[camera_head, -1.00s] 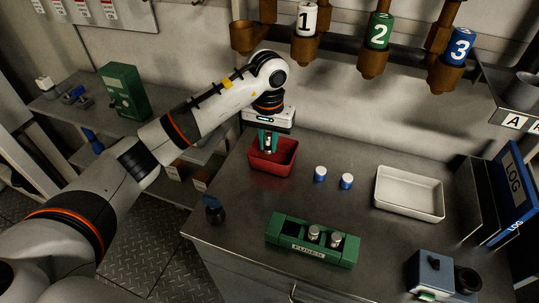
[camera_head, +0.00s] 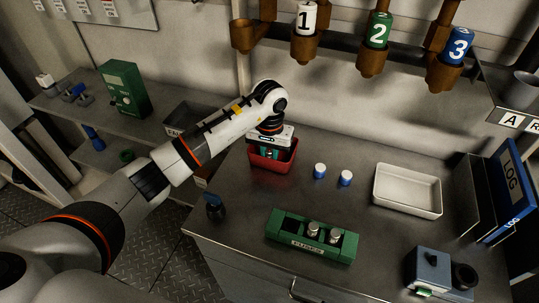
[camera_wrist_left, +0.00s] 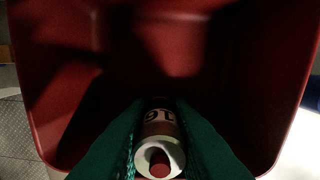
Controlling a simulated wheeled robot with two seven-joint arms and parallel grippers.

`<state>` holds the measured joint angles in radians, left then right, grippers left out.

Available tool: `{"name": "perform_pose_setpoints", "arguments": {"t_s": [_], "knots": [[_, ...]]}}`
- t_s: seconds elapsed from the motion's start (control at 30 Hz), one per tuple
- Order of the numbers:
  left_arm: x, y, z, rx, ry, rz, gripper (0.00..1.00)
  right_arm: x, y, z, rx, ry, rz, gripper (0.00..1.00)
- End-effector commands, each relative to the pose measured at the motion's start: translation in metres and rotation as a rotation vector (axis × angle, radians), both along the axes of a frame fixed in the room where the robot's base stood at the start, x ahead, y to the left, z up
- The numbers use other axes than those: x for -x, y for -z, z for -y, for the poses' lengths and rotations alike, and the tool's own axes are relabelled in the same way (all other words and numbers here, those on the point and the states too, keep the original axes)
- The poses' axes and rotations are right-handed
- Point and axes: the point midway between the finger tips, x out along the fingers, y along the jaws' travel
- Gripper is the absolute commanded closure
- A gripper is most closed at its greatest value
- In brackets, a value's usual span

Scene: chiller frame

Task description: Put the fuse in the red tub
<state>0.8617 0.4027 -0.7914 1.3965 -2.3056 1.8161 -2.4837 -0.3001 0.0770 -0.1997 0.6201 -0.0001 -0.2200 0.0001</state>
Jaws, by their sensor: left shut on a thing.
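The red tub (camera_head: 287,165) stands at the back left of the steel worktop. My left gripper (camera_head: 269,154) points down inside the tub's opening, its fingertips below the rim. In the left wrist view the green fingers are shut on the fuse (camera_wrist_left: 160,145), a pale cylinder marked "16" with a reddish centre on its end. The red walls of the tub (camera_wrist_left: 60,80) surround it there. I cannot tell whether the fuse touches the tub floor. In the head view the gripper and front wall hide the fuse. My right gripper is not in view.
A green fuse holder (camera_head: 282,228) with two silver fuses stands at the front. Two blue-and-white cylinders (camera_head: 320,171) stand right of the tub, then a white tray (camera_head: 408,207). A dark blue-topped object (camera_head: 215,208) is at the left edge. Brown holders hang above the back.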

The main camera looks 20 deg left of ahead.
Motion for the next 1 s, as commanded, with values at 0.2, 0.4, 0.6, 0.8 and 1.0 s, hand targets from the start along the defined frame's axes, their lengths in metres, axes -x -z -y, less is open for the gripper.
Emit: {"name": "perform_pose_setpoints", "arguments": {"t_s": [0.2, 0.4, 0.6, 0.8, 1.0], "knots": [[0.000, 0.001, 0.000, 0.000, 0.000, 0.000, 0.59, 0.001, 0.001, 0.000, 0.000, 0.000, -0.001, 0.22], [0.000, 0.000, 0.000, 0.000, 0.000, 0.000, 0.59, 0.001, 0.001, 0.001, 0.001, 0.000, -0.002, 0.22], [-0.001, -0.015, -0.001, -0.002, -0.001, 0.005, 0.59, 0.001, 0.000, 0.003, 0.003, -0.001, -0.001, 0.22], [-0.001, -0.050, -0.001, -0.002, 0.000, 0.005, 0.59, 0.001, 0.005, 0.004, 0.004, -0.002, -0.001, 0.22], [0.000, -0.073, 0.000, -0.001, 0.000, 0.002, 0.59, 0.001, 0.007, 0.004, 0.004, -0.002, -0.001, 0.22]]}}
